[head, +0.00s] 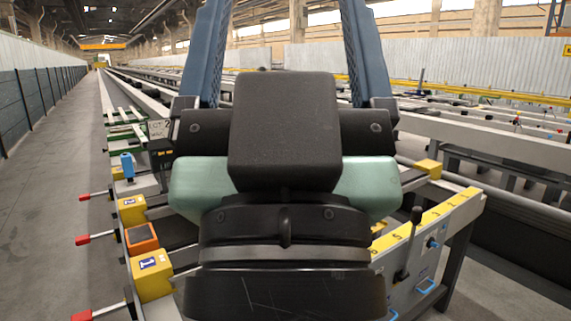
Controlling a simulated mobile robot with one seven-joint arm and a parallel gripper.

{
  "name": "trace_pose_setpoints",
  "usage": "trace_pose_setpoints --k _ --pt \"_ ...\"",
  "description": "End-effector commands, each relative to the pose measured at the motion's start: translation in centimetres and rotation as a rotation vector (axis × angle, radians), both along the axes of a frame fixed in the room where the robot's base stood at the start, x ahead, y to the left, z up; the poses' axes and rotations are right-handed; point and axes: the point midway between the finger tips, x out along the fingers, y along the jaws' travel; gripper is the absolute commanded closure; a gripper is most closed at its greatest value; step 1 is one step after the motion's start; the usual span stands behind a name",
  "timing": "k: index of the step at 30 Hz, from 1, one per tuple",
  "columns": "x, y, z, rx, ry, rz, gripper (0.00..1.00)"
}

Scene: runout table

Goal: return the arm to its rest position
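A large black and pale green body with a dark block on top, which looks like part of my own arm, fills the middle of the head view. Two blue uprights rise behind it to the top edge. I cannot make out my gripper or its fingers. The arm hides the middle of the runout table (455,205).
Yellow numbered blocks (152,275), an orange block (142,238) and red-tipped levers (85,239) line the table's left side. A yellow scale strip (425,228) and black lever (411,240) are at right. The floor (45,215) at left is clear beside a fence (30,95).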

Motion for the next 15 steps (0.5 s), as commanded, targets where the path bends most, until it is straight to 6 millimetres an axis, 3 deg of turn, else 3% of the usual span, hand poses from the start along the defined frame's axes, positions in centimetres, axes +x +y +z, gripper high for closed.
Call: trace_pose_setpoints --k 1,9,15 --pt "0.0 0.0 3.3 0.000 0.000 0.000 0.18" --pt "0.0 0.0 11.7 0.000 0.001 0.001 0.18" --pt "0.0 0.0 16.7 0.000 0.001 0.001 0.18"
